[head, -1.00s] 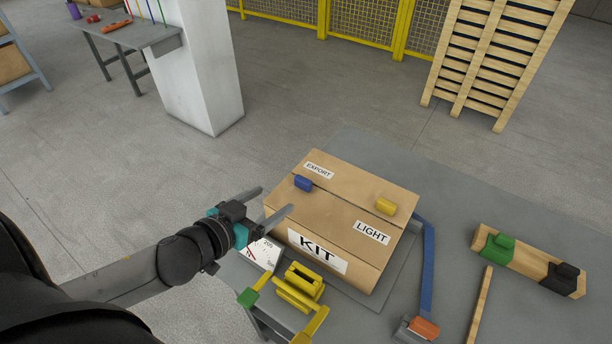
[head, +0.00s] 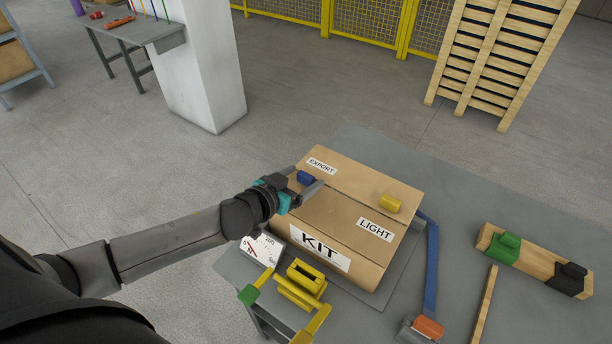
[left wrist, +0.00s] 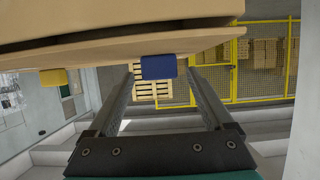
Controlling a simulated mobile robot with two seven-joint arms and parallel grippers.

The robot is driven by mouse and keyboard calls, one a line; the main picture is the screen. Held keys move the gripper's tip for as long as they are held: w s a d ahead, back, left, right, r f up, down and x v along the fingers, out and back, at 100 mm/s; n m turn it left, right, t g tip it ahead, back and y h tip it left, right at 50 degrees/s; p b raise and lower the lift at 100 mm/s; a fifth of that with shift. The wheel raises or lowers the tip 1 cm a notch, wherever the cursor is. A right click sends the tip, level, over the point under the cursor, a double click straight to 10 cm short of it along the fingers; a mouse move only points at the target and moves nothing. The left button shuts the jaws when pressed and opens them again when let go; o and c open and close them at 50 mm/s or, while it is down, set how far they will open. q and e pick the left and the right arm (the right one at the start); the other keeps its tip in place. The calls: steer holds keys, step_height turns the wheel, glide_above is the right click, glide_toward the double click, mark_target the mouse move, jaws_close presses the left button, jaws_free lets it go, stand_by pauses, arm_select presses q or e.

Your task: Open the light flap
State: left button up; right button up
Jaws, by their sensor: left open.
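The cardboard box (head: 345,270) is marked KIT and stands on the grey table. Its top has a near flap (head: 330,215) with a LIGHT label and a far flap (head: 350,172) with an EXPORT label, and a seam between them. A blue tab (head: 306,176) sits toward the left end and a yellow tab (head: 390,203) toward the right. My left gripper (head: 307,184) is open at the box's left side, its fingers close to the blue tab. In the left wrist view the blue tab (left wrist: 158,67) shows between the open fingers; contact cannot be told.
In front of the box are a yellow block-like fixture (head: 300,286) and a white dial card (head: 262,249). A blue bar (head: 431,265) with an orange end lies right of it. A wooden rail (head: 530,262) with green and black clamps is further right.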

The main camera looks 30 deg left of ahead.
arm_select(q)
steer(key=shift+x, duration=1.05)
jaws_close()
stand_by(0.4)
